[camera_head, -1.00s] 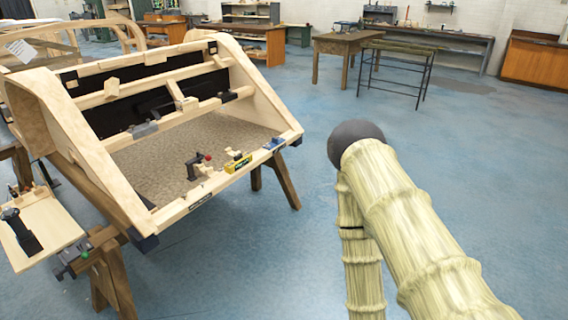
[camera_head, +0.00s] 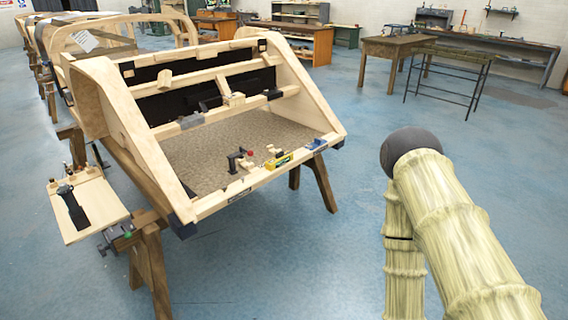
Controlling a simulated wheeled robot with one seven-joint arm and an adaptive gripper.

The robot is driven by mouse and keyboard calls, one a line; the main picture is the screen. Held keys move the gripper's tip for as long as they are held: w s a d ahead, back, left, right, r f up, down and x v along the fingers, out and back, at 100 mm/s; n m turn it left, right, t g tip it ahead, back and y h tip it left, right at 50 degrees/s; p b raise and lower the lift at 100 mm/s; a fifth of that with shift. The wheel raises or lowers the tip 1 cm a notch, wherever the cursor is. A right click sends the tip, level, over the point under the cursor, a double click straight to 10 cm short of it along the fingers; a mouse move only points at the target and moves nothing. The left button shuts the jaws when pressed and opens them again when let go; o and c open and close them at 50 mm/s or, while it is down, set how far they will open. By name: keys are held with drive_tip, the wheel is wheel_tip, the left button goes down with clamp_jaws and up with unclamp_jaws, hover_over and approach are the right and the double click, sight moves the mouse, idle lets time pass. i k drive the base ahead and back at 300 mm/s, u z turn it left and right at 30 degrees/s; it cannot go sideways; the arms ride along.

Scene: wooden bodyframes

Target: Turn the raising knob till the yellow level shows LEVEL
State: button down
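The yellow level (camera_head: 278,161) is small and sits on the front rail of a wooden bodyframe (camera_head: 215,204). Its reading is too small to tell. Just left of it on the frame is a dark clamp-like device with a red knob (camera_head: 240,153); I cannot tell whether this is the raising knob. A dark fitting with a green part (camera_head: 127,234) is at the trestle's near left corner. My arm, in a pale ribbed cover, is at the right, well apart from the frame. My gripper is not seen.
The bodyframe stands on wooden trestles (camera_head: 321,183). A small board with dark tools (camera_head: 97,207) juts out at its left. Blue floor (camera_head: 290,265) is clear between the frame and my arm. Benches (camera_head: 392,48) stand at the back.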

sight(102, 250)
drive_tip(key=z, duration=1)
drive_tip(key=k, duration=0.95)
drive_tip(key=u, duration=2)
drive_tip(key=i, duration=0.2)
drive_tip(key=u, duration=0.3)
